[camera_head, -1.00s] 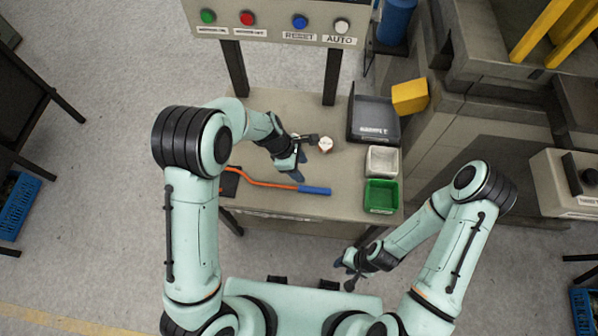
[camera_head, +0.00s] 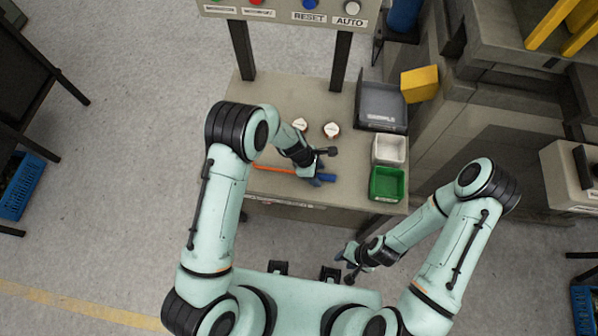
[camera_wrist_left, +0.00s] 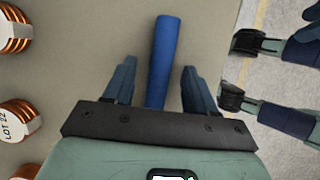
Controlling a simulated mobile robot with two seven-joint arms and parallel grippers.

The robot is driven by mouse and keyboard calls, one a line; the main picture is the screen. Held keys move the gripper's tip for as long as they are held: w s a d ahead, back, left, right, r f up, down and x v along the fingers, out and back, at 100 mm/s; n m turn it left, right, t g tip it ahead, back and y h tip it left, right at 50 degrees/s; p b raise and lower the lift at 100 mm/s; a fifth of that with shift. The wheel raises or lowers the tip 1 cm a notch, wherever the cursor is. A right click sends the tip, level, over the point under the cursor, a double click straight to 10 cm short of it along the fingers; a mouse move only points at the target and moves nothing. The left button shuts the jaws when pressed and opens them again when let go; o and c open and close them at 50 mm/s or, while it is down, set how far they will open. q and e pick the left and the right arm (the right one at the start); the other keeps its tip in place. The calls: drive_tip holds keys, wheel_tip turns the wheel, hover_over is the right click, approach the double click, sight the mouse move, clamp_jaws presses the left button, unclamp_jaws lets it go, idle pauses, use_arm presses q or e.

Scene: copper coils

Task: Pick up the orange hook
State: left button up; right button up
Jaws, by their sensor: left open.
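The orange hook lies on the table; its orange rod (camera_head: 272,168) is partly hidden by my left arm, and its curved end is hidden. Its blue handle (camera_head: 329,178) points right. My left gripper (camera_head: 318,181) is at the handle. In the left wrist view the blue handle (camera_wrist_left: 167,60) runs between the open fingers of my left gripper (camera_wrist_left: 157,80), with a gap on both sides. I cannot tell how high the fingers are over the table. My right gripper (camera_head: 346,262) is in front of the table, away from the hook; its fingers are too small to judge.
Copper coils with white labels stand behind the hook, one at the left (camera_head: 300,124) and one at the right (camera_head: 331,130). A black tray (camera_head: 381,124), a white bin (camera_head: 402,143) and a green bin (camera_head: 402,192) line the table's right side. A button panel (camera_head: 280,12) stands behind.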

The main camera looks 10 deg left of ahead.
use_arm(q)
clamp_jaws()
drive_tip(key=shift+r, duration=0.1)
